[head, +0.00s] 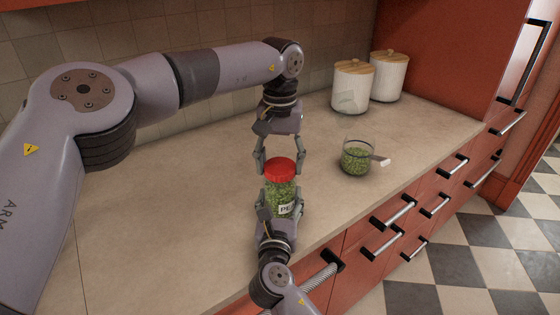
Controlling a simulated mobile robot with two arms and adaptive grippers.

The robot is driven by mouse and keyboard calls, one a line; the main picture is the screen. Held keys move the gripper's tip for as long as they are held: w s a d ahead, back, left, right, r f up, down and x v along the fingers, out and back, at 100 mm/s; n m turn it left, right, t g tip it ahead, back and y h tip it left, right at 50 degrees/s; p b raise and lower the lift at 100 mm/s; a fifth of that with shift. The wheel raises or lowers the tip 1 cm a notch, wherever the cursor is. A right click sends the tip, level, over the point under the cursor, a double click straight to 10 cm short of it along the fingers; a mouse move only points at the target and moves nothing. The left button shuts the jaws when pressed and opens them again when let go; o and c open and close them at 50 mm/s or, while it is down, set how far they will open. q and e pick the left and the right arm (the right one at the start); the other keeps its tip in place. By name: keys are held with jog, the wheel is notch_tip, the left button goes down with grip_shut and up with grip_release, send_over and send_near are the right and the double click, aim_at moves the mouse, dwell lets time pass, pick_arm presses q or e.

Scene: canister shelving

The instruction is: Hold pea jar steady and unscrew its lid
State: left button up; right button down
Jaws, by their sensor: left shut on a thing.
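The pea jar (281,194) is clear, full of green peas, with a partly visible label and a red lid (280,166) on top. It looks upright near the counter's front edge. My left gripper (280,172) comes from behind, with its fingers on either side of the lid, shut on it. My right gripper (283,192) comes from the front, with its fingers on either side of the jar's body, and appears shut on it. The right gripper hides the jar's lower part and base, so I cannot tell whether it touches the counter.
A clear container of peas (355,160) with a pale handle-like piece stands to the right on the counter (170,215). Two white canisters (352,92) (389,80) with wooden lids stand farther back. The counter's left is clear. Drawers with handles line its front.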

pick_arm(q)
jog(key=n, duration=1)
jog(key=shift+n, duration=0.4)
jog(key=n, duration=0.3)
jog(key=shift+n, duration=0.4)
jog(key=n, duration=0.7)
jog(key=shift+n, duration=0.3)
jog(key=n, duration=0.3)
jog(key=shift+n, duration=0.4)
jog(key=n, duration=0.3)
jog(key=shift+r+n, duration=0.1)
jog(key=shift+n, duration=0.3)
jog(key=n, duration=0.5)
jog(key=shift+n, duration=0.4)
jog(key=n, duration=0.5)
jog(key=shift+n, duration=0.3)
jog(key=n, duration=0.5)
jog(key=shift+n, duration=0.4)
jog(key=n, duration=0.3)
jog(key=shift+n, duration=0.3)
jog(key=n, duration=0.3)
jog(key=shift+w+n, duration=0.1)
jog(key=shift+n, duration=0.2)
